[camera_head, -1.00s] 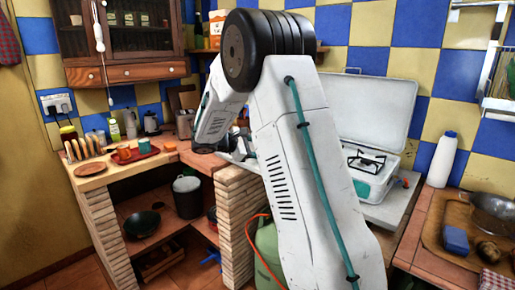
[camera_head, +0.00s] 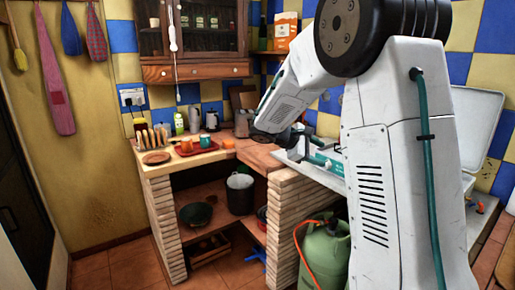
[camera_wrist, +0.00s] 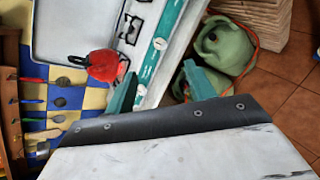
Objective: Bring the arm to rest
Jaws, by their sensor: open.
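My white arm (camera_head: 400,160) stands large in the right half of the head view, bent at its black joint, with its forearm reaching down and left over the counter. My gripper shows in the wrist view (camera_wrist: 163,80) as two teal fingers set wide apart, open, with nothing held between them. Beyond the fingers are the white stove and the green gas bottle. In the head view the gripper is mostly hidden behind my arm; I cannot tell its exact height above the stove.
The green gas bottle (camera_head: 325,255) stands on the floor beside my arm. A red object (camera_wrist: 103,65) lies by the stove (camera_wrist: 140,40). Floor at left is clear.

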